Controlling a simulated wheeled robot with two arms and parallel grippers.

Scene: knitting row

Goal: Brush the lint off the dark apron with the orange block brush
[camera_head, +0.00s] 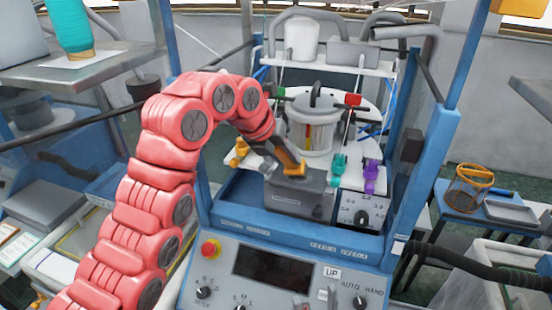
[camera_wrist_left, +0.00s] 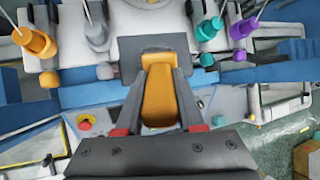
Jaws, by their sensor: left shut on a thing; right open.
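My left gripper (camera_head: 290,168) is shut on the orange block brush (camera_wrist_left: 159,98), which sits between its two grey fingers in the left wrist view. The brush also shows in the head view (camera_head: 287,158), at the end of my coral-red arm. It is at the top of a dark grey block-shaped part (camera_head: 298,198) of the machine, which looks like the dark apron. Whether the brush touches it, I cannot tell. Part of this dark surface shows behind the fingertips in the left wrist view (camera_wrist_left: 129,60). I cannot make out any lint. My right gripper is in neither view.
A glass cylinder (camera_head: 314,130) stands behind the brush. Purple (camera_head: 371,177) and teal (camera_head: 338,166) parts stand to its right. In front is a control panel (camera_head: 230,268) with a red button (camera_head: 210,249). Blue posts (camera_head: 421,150) frame the machine.

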